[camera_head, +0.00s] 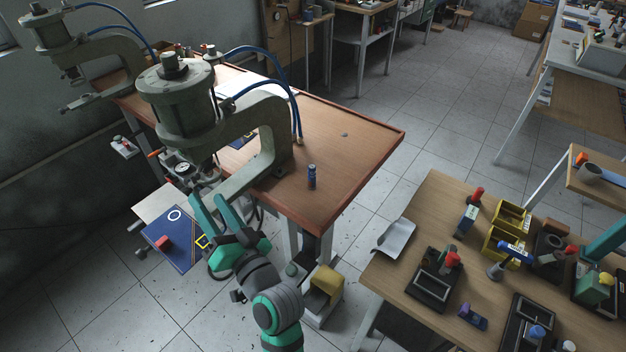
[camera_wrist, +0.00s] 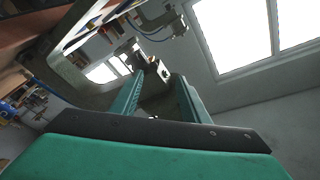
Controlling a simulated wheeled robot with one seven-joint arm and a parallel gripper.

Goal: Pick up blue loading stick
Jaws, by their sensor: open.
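A short dark-blue upright cylinder (camera_head: 312,176), which may be the blue loading stick, stands on the wooden press table (camera_head: 350,150) near its front edge. My gripper (camera_head: 208,203) is open, with two teal fingers pointing up and away. It is in front of the near press, to the left of the blue cylinder and apart from it. In the wrist view my gripper (camera_wrist: 160,80) shows nothing held between its fingers. The blue cylinder cannot be made out in the wrist view.
The grey-green near press (camera_head: 265,140) stands close beyond my gripper. A blue panel (camera_head: 190,255) with a red block (camera_head: 163,243) lies to the left. A second table (camera_head: 430,205) at right holds several tools and yellow bins (camera_head: 500,235). Floor between the tables is clear.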

